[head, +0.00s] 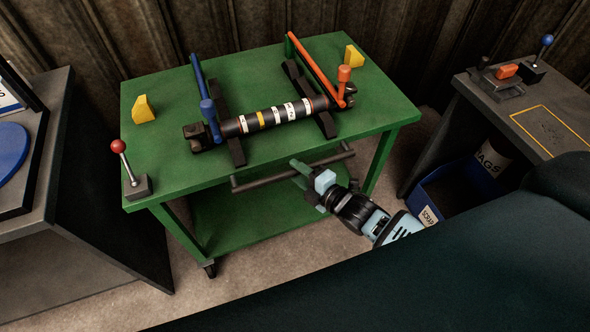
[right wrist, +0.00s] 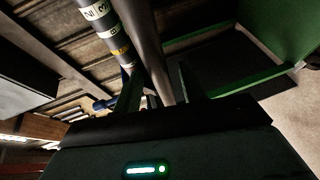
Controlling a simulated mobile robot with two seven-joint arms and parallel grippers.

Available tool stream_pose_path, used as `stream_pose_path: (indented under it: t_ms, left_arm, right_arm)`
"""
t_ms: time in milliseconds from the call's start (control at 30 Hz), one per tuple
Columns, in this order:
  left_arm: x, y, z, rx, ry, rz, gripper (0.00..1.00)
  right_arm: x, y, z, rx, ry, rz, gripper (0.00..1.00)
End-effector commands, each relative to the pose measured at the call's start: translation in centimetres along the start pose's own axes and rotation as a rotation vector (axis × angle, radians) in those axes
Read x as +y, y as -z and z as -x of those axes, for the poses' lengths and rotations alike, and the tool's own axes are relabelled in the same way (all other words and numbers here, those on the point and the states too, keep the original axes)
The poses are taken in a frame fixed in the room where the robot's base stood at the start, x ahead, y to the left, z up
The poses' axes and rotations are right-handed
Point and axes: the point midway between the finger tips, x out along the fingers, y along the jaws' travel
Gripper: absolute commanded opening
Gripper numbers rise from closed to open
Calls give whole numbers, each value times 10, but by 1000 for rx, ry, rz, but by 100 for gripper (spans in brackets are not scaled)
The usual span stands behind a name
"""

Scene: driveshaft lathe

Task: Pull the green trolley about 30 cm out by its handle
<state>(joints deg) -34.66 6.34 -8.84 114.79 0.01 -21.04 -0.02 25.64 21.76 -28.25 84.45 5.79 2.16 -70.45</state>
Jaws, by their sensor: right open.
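The green trolley (head: 180,172) stands in the middle of the head view, with a lower shelf and a caster at the front left. Its dark bar handle (head: 265,179) runs along the front edge. My right gripper (head: 309,175) is at the right half of the handle, open. In the right wrist view the grey handle bar (right wrist: 148,45) runs down to between the two fingers (right wrist: 160,90); I cannot tell whether either finger touches it. My left gripper is not in view.
A labelled driveshaft (head: 275,116) lies on dark rests on the trolley top, beside blue and orange levers. A grey bench (head: 50,200) stands left, another (head: 520,100) right with a blue bin (head: 440,190) below. Floor shows in front of the trolley.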

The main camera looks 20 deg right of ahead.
Motion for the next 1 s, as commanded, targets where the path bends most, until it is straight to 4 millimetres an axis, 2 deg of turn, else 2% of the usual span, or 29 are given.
stream_pose_path:
  t_ms: [200, 500, 800, 1000]
  left_arm:
    - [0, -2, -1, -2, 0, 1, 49]
    - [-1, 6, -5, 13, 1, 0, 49]
    - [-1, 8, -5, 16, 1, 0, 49]
    - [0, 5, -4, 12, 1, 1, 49]
  right_arm:
    - [0, 0, -16, 0, 0, -1, 41]
    - [0, 0, -17, 0, 0, -1, 41]
    - [0, 0, -17, 0, 0, -1, 2]
    - [0, 0, -17, 0, 0, -1, 0]
